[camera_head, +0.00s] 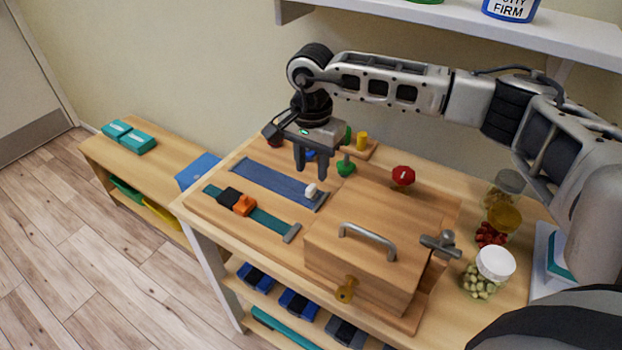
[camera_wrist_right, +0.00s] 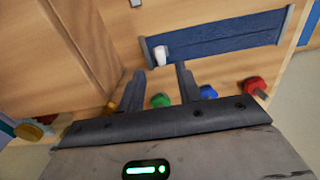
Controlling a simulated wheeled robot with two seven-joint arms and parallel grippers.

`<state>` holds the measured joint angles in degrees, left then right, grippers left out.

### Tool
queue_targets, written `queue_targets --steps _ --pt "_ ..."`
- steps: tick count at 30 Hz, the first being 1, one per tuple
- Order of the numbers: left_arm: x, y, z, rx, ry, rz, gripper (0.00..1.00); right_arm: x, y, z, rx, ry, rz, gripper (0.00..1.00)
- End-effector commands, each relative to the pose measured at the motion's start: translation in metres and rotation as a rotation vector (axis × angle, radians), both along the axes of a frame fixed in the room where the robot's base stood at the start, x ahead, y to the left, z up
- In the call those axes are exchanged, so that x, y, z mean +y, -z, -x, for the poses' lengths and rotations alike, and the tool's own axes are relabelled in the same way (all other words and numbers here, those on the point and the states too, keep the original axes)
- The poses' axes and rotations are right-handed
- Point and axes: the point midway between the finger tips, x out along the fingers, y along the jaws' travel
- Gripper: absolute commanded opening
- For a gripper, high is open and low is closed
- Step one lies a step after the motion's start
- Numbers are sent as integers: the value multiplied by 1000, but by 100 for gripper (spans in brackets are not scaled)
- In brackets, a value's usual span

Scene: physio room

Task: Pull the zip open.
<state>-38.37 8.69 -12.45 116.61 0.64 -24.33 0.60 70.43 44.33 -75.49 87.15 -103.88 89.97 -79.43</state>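The zip is a dark blue fabric strip (camera_head: 268,180) fixed flat on a wooden activity board, also across the top of the right wrist view (camera_wrist_right: 225,35). Its small white pull (camera_head: 311,190) sits at the strip's right end, beside a grey end bar. In the wrist view the pull (camera_wrist_right: 160,55) is at the strip's left end, just beyond the fingertips. My right gripper (camera_head: 311,173) points down by that end of the strip, its two fingers apart with nothing between them; they show in the wrist view (camera_wrist_right: 160,72) too. My left gripper is out of view.
A teal strap (camera_head: 270,219) with an orange buckle lies in front of the zip. A wooden box (camera_head: 372,240) with a metal handle stands to the right. Coloured knobs (camera_head: 346,167) stand behind the zip. Jars (camera_head: 494,270) stand at far right; a shelf (camera_head: 480,25) hangs above.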

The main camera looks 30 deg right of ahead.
Motion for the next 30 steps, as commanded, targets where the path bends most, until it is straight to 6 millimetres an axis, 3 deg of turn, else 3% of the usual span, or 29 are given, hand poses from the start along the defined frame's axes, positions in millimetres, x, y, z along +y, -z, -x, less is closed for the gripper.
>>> queue_targets --steps 3,9,21,25,30 --pt "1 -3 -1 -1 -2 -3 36 0 23 1 4 0 0 35" --pt "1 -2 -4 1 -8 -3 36 0 47 0 1 2 -2 35" --pt "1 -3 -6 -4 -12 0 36 0 54 0 -2 1 -1 35" --pt "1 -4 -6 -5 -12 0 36 0 54 0 -1 1 -2 0" --pt "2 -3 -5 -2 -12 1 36 0 54 -1 -1 2 -2 0"
